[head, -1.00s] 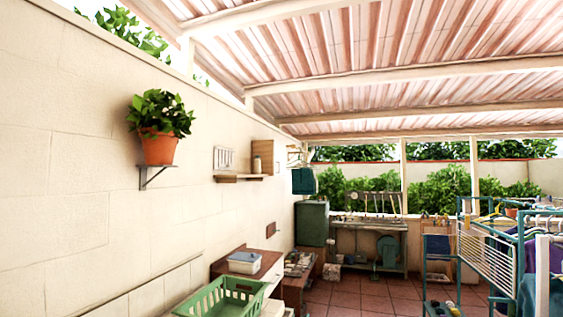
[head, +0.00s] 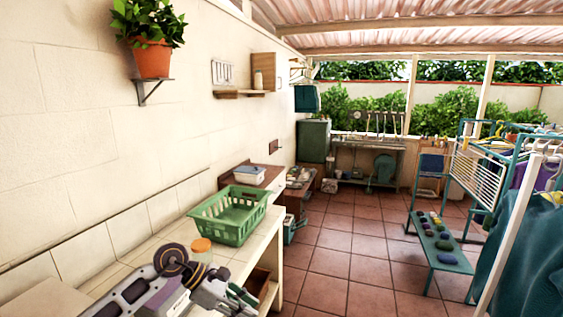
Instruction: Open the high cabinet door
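A small wooden cabinet (head: 267,71) hangs high on the left wall, past the plant; its visible side looks closed, though it is too small to be sure. A tall green cabinet (head: 313,141) stands on the floor at the far end; its door cannot be made out clearly. My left gripper (head: 238,297) is low at the bottom left, in front of the white tiled counter and far from both cabinets. My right gripper is out of view.
A potted plant (head: 152,55) sits on a wall shelf. A drying rack (head: 490,165) and a low teal bench (head: 440,240) stand at right. The tiled floor between is clear.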

